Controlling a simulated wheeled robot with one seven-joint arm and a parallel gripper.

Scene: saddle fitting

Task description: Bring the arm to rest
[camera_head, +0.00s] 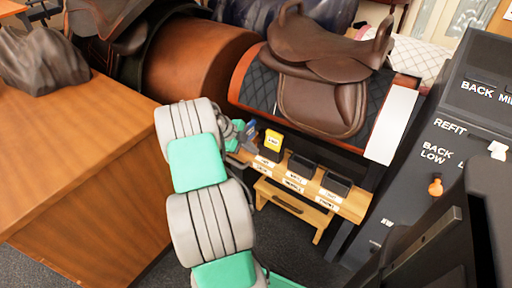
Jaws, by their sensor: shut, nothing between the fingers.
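My gripper (246,132) is at the end of my grey and green arm, left of centre, close to the left end of a small wooden bench. It is shut, with nothing held that I can see. Its fingertips are small and partly hidden by my wrist. A yellow block-like item (272,143) with a label stands on the bench just right of my gripper; a small gap seems to lie between them.
The labelled bench (347,205) also holds dark trays (302,167). A brown saddle (325,62) sits on a dark quilted pad (255,90) behind it. A wooden counter (90,150) stands left.

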